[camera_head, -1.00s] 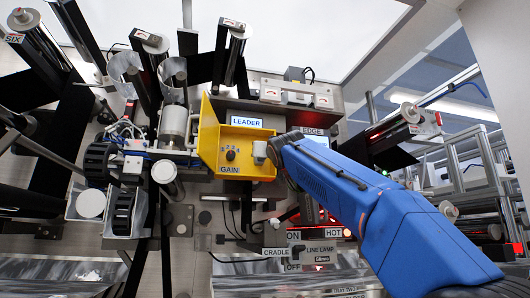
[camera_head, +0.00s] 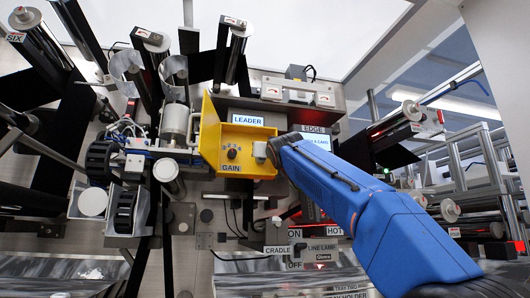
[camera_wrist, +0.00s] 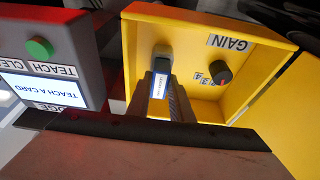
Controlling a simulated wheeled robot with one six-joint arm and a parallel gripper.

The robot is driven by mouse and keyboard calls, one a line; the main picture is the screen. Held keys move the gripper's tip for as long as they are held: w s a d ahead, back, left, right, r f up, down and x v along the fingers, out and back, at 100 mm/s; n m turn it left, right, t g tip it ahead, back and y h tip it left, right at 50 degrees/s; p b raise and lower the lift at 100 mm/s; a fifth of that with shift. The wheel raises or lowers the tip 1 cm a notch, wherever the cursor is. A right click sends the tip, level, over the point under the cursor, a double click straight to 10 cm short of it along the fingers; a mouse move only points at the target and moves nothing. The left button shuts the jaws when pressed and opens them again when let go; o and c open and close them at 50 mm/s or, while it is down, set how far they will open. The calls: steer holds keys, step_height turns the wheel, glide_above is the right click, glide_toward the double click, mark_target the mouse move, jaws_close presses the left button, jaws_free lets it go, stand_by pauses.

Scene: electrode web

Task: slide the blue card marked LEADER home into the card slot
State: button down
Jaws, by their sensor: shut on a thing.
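My gripper (camera_head: 270,151) reaches in from the right against this spot. In the wrist view, the gripper (camera_wrist: 166,97) is shut on a narrow dark-blue card (camera_wrist: 163,61) with a pale label, at the yellow wall (camera_wrist: 195,103). The card's far end meets or enters a dark part there; how deep it sits is hidden.
A grey panel with a green button (camera_wrist: 39,48) and a TEACH A CARD screen (camera_wrist: 42,90) stands close beside the gripper. Rollers and dark web (camera_head: 75,115) fill the left. The box's front is open.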

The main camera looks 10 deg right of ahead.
steer(key=c, duration=1.5)
jaws_free()
steer(key=v, duration=1.7)
steer(key=shift+s+f, duration=0.1)
steer(key=s+d+f+g+h, duration=0.1)
steer(key=s+d+f+g, duration=0.2)
steer(key=f, duration=0.9)
steer(key=s+d+f+m+g+h, duration=0.1)
steer(key=s+d+f+g, duration=0.1)
steer(key=f, duration=1.1)
steer(key=s+d+f+g, duration=0.3)
steer(key=f, duration=0.9)
steer(key=s+f+g, duration=0.3)
steer(key=s+f, duration=0.4)
steer(key=f, duration=0.5)
steer(key=s+f+g+y, duration=0.1)
steer(key=s+f+g, duration=0.1)
steer(key=s+f, duration=0.6)
steer(key=s+a+f+n+g+y, duration=0.1)
steer(key=s+f+g, duration=0.2)
steer(key=s+f, duration=0.5)
step_height(320, 180, down, 9)
steer(key=shift+f+g, duration=0.1)
steer(key=shift+g, duration=0.2)
